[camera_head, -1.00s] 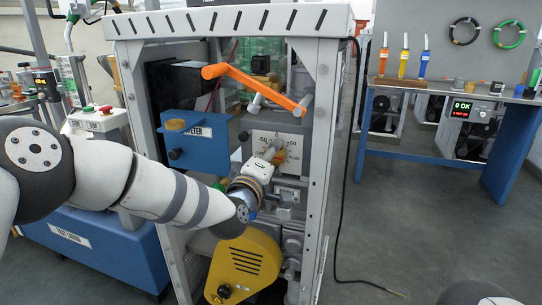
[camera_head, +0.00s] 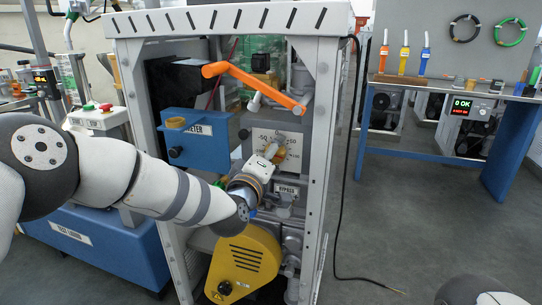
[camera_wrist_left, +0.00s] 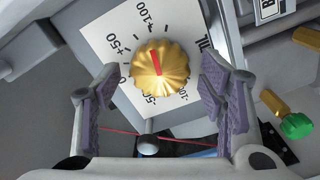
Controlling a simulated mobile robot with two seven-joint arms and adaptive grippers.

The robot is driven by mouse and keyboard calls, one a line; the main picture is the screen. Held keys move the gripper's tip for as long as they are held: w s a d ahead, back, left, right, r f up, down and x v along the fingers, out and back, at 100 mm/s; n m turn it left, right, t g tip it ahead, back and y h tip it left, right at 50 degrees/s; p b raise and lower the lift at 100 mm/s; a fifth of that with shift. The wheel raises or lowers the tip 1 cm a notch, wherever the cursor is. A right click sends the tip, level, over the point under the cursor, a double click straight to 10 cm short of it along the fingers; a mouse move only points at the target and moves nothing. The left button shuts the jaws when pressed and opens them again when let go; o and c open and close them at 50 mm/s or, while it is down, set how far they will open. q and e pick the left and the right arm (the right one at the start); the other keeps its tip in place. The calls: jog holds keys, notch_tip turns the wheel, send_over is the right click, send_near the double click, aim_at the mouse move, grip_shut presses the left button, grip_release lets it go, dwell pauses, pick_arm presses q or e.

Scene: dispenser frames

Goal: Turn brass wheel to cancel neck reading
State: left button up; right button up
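The brass wheel (camera_head: 277,151) sits on a white dial plate (camera_head: 262,139) in the metal frame, with numbers around it. In the left wrist view the brass wheel (camera_wrist_left: 160,72) is a fluted gold knob with a red pointer line, and the plate (camera_wrist_left: 104,28) appears turned. My left gripper (camera_wrist_left: 160,80) is open, with one purple-padded finger on each side of the wheel and visible gaps to it. In the head view my left gripper (camera_head: 268,161) is just below and left of the wheel and partly covers the dial. My right gripper is not in view.
An orange lever (camera_head: 252,86) crosses above the dial. A blue box (camera_head: 198,138) stands out at its left, and a yellow cover (camera_head: 246,262) is below. Frame posts (camera_head: 322,170) stand close on the right. A green-tipped brass fitting (camera_wrist_left: 290,121) lies right of my fingers.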

pick_arm(q)
jog(key=v, duration=1.2)
jog(key=s+a+f+m+g+y+p, duration=0.1)
jog(key=s+a+f+m+g+p, duration=0.3)
jog(key=s+f, duration=0.65)
jog(key=s+a+f+m+g+y, duration=0.1)
jog(key=s+f+g, duration=0.4)
jog(key=s+f, duration=0.5)
jog(key=s+a+f+m+g+y+p, duration=0.1)
jog(key=s+a+g, duration=0.2)
jog(key=s, duration=0.7)
jog(key=s+a+f+m+g+y+p, duration=0.1)
jog(key=s+a+g, duration=0.3)
jog(key=s, duration=0.7)
jog(key=s+a+f+m+g+y+p, duration=0.1)
jog(key=s+a+m+g+p, duration=0.1)
jog(key=s+a, duration=0.4)
jog(key=s+g, duration=0.1)
jog(key=s, duration=0.4)
jog(key=shift+a+g+y, duration=0.2)
jog(key=shift+g+y, duration=0.1)
jog(key=shift+g, duration=0.1)
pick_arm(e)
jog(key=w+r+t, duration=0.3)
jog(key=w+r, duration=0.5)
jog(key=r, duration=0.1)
